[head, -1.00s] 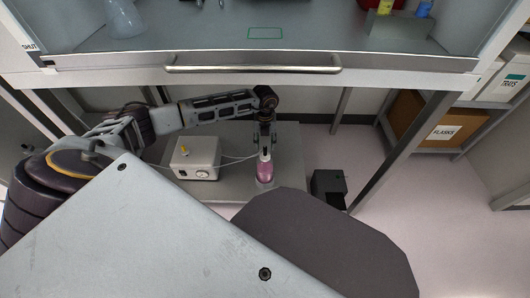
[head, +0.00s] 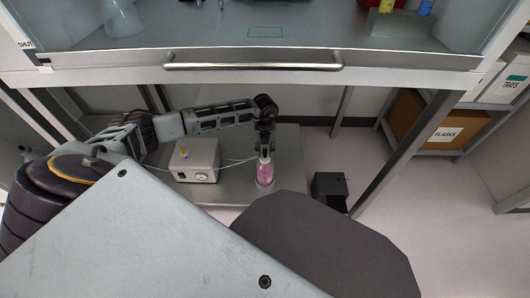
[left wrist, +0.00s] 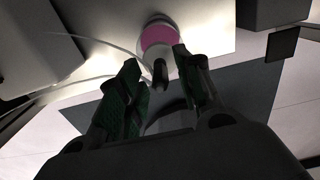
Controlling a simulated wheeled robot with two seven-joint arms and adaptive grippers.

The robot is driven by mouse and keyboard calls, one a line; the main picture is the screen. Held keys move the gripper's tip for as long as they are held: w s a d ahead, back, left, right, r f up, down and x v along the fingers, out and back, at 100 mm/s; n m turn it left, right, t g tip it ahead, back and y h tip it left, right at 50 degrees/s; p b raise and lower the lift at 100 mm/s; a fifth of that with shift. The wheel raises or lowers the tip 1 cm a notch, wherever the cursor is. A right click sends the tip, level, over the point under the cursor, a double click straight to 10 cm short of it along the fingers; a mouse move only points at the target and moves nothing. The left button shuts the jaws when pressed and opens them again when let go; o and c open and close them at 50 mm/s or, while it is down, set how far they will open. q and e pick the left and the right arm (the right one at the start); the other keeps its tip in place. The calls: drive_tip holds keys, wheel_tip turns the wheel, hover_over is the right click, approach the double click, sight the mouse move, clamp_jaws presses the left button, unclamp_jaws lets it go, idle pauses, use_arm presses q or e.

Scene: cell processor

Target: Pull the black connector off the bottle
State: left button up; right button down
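A clear bottle with pink liquid (head: 265,174) stands upright on a low grey surface under the cabinet; its pink contents also show in the left wrist view (left wrist: 158,39). My left gripper (head: 265,150) points down right over the bottle's top, which it partly hides in the head view. In the left wrist view its two green-padded fingers (left wrist: 158,66) are apart. The black connector (left wrist: 160,74) shows in the gap between them, with no clear contact on either side. My right gripper is in neither view.
A pump box with a gauge (head: 195,161) stands left of the bottle, with thin tubes (head: 236,162) running to the bottle. A black box (head: 329,188) is on the right. The cabinet's front edge and handle (head: 252,67) lie above my arm.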

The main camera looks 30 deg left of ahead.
sight(265, 149)
use_arm(q)
clamp_jaws()
drive_tip(key=shift+r+p, duration=0.7)
drive_tip(key=shift+p, duration=0.05)
idle(0.7)
drive_tip(key=shift+r+p, duration=0.75)
drive_tip(key=shift+r, duration=0.1)
drive_tip(key=shift+f, duration=0.1)
